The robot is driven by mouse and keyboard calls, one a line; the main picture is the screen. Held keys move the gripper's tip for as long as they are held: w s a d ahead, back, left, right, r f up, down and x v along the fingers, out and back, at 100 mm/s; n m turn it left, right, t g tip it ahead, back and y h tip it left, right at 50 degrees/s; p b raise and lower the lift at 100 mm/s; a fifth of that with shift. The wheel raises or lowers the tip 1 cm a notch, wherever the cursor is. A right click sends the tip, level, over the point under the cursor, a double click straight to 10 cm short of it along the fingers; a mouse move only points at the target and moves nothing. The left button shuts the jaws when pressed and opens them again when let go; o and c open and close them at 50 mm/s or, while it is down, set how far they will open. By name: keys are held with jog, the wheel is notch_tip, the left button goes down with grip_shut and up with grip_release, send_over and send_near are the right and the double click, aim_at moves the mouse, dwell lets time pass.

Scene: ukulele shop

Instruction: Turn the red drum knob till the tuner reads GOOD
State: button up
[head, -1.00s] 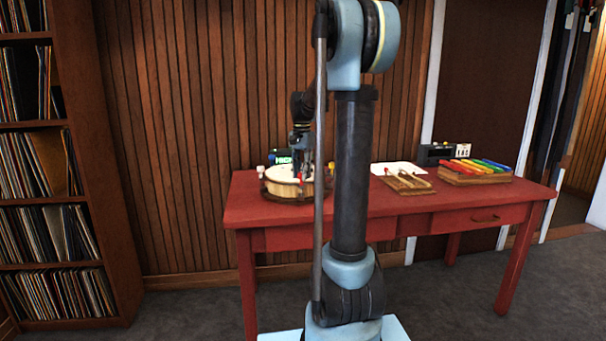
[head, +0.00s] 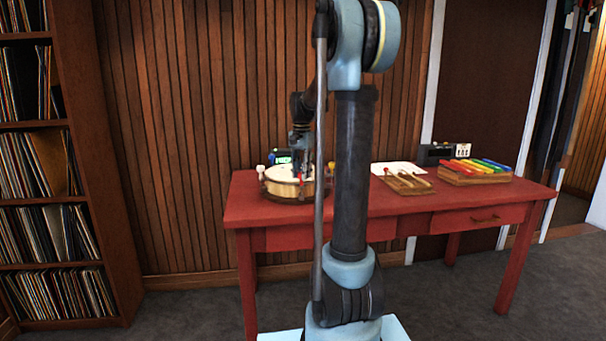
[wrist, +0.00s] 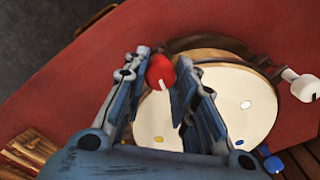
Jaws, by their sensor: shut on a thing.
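The red drum knob (wrist: 160,68), with a white pointer mark, sits at the rim of the round drum (wrist: 222,112) in the wrist view. My gripper (wrist: 165,82) is shut on this knob, one finger on each side. In the head view the drum (head: 287,187) stands on the left part of the red table, and my gripper (head: 301,170) is over its right side. The tuner (head: 280,156) is a small dark box with a lit screen behind the drum. Its screen is partly hidden and too small to read.
A white knob (wrist: 303,88) sticks out from the drum's rim. On the red table (head: 365,212) are a wooden rack (head: 408,185), white paper (head: 396,168), a dark box (head: 435,154) and a coloured xylophone (head: 476,171). A record shelf (head: 100,150) stands left.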

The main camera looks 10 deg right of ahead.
jog(key=shift+a, duration=0.1)
jog(key=o, duration=1.1)
notch_tip(320, 180, up, 12)
jog(key=shift+f, duration=0.1)
